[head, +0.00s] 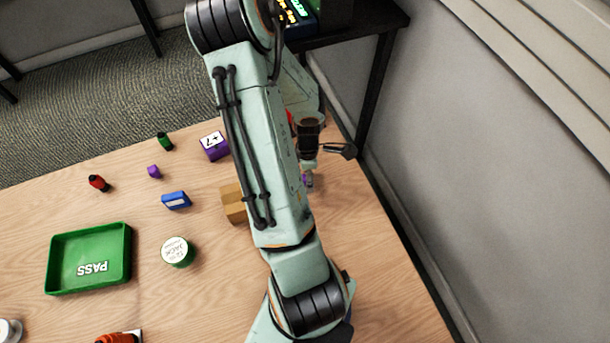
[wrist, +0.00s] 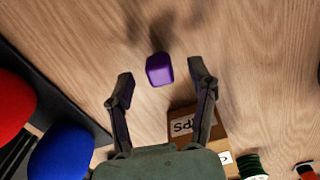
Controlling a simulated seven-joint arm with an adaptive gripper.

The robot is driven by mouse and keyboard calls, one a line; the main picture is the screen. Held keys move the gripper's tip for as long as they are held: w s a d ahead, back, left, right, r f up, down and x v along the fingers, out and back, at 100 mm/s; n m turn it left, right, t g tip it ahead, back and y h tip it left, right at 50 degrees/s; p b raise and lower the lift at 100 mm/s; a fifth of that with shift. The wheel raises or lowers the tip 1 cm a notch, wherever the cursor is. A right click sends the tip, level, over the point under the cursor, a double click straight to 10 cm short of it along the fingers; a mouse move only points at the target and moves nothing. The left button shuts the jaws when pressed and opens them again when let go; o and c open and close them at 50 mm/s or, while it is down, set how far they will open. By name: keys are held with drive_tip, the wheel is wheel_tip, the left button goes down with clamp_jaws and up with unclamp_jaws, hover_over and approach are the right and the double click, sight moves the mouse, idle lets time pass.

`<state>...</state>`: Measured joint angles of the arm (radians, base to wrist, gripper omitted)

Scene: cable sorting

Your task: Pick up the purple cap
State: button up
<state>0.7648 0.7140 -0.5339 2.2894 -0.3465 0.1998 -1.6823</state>
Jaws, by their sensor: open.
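A small purple cap (wrist: 159,69) lies on the wood table in the wrist view. My gripper (wrist: 161,72) is open, with one finger to the left of the cap and one to the right. Bare table shows between the cap and each finger, and nothing is held. In the head view a bit of purple (head: 308,181) shows beside my arm, which hides most of the gripper. Another small purple piece (head: 154,171) lies farther left in the head view.
A cardboard box (wrist: 184,124) sits by the right finger. Red (wrist: 12,105) and blue (wrist: 62,152) rounded things are at left.

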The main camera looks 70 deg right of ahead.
drive_tip(key=shift+f, duration=0.55)
drive_tip(key=c, duration=0.9)
drive_tip(key=shift+r, duration=0.1)
